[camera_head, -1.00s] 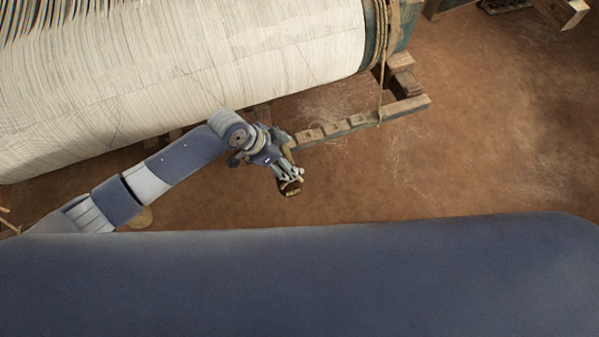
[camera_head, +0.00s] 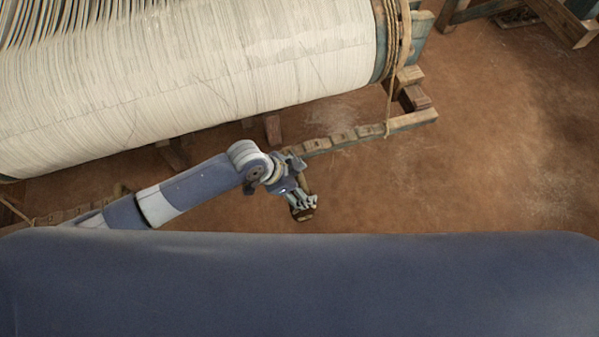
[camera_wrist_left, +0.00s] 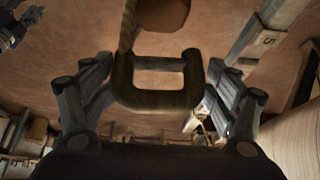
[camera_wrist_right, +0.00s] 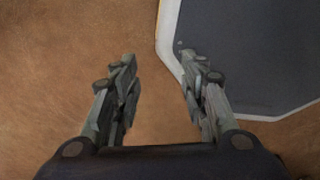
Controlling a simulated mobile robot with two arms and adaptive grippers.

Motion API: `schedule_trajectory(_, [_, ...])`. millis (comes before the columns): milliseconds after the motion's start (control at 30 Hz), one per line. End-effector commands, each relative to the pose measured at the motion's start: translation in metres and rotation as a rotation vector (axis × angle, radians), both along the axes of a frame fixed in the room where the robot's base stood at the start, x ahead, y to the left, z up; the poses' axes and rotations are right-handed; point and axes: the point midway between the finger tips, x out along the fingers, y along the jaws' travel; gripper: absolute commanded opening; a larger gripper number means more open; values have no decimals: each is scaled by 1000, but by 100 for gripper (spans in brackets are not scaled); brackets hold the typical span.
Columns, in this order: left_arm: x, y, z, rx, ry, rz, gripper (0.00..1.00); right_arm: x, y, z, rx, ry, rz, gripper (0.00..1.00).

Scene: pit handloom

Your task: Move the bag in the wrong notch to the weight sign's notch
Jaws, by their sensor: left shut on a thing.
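My left gripper (camera_head: 303,203) is out in front of the notched wooden beam (camera_head: 345,138), over the earth floor. In the left wrist view the left gripper (camera_wrist_left: 160,95) has its fingers on both sides of a dark U-shaped handle (camera_wrist_left: 158,100) and is shut on it. A rope (camera_wrist_left: 128,25) runs up from the handle's left side, and a round brown bag (camera_wrist_left: 163,12) shows partly at the top edge. A small sign (camera_wrist_left: 267,40) with a mark like an S is at upper right. My right gripper (camera_wrist_right: 160,90) is open and empty above the floor.
The big roll of white warp threads (camera_head: 200,70) lies behind the beam. A hanging rope (camera_head: 389,105) drops near the beam's right end. Timber parts (camera_head: 560,20) stand at the upper right. The floor (camera_head: 480,175) at right is clear.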

Motion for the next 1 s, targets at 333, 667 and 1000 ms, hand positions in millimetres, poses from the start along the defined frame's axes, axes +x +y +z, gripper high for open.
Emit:
schedule_trajectory(333, [-25,-11,8,-8,-2,0,14,21,3,24,5,-33,-1,40])
schedule_trajectory(667, [-49,-19,11,-8,-2,0,13,18,3,40,5,-29,-2,40])
schedule_trajectory(1000, [-71,-26,13,-8,-2,0,13,13,3,55,4,-20,-2,40])
